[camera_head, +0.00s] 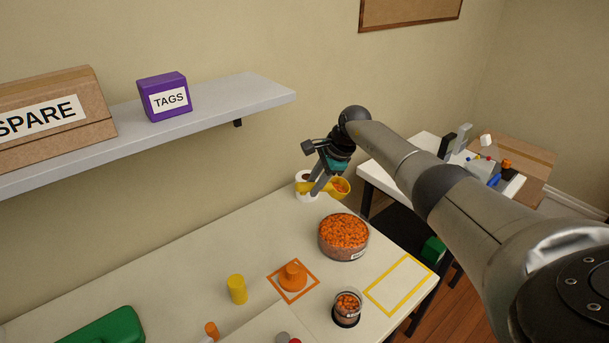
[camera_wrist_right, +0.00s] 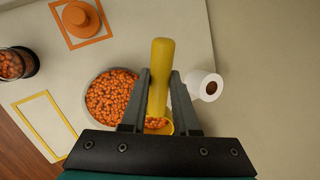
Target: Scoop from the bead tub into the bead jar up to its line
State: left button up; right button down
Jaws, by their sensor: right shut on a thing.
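My right gripper (camera_head: 320,186) is shut on the handle of a yellow scoop (camera_head: 341,188), up behind the bead tub. Orange beads lie in the scoop's bowl. In the right wrist view the scoop's handle (camera_wrist_right: 160,75) stands between the fingers. The bead tub (camera_head: 354,256), round and clear-walled, holds many orange beads and a white label. It also shows in the wrist view (camera_wrist_right: 90,78), beside the scoop. The bead jar (camera_head: 347,319), small and clear on a dark base, stands nearer the front and holds orange beads. I cannot make out its line. My left gripper is not in view.
A white paper roll (camera_head: 303,178) stands by the scoop. An orange knobbed object (camera_head: 292,275) sits in an orange outline. A yellow outline (camera_head: 399,285) right of the jar is empty. A yellow cylinder (camera_head: 237,290) and green box (camera_head: 108,328) are left. A shelf (camera_head: 225,100) is above.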

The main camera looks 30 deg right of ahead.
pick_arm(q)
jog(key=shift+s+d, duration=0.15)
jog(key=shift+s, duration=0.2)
pick_arm(e)
jog(key=shift+s, duration=0.2)
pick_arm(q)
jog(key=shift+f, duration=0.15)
pick_arm(e)
jog(key=shift+w+b, duration=0.1)
jog(key=shift+b, duration=0.2)
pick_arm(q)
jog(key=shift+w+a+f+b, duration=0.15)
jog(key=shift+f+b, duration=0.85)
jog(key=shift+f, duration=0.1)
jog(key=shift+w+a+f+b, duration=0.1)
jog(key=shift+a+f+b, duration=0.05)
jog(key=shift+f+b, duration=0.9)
pick_arm(e)
jog(key=s+a+f+n+t+h, duration=0.1)
jog(key=s+f+t, duration=0.3)
jog(key=t, duration=0.9)
jog(key=shift+s+a+f+n+h, duration=0.25)
jog(key=shift+s+f+n+h, duration=0.15)
jog(key=shift+n+h, duration=0.4)
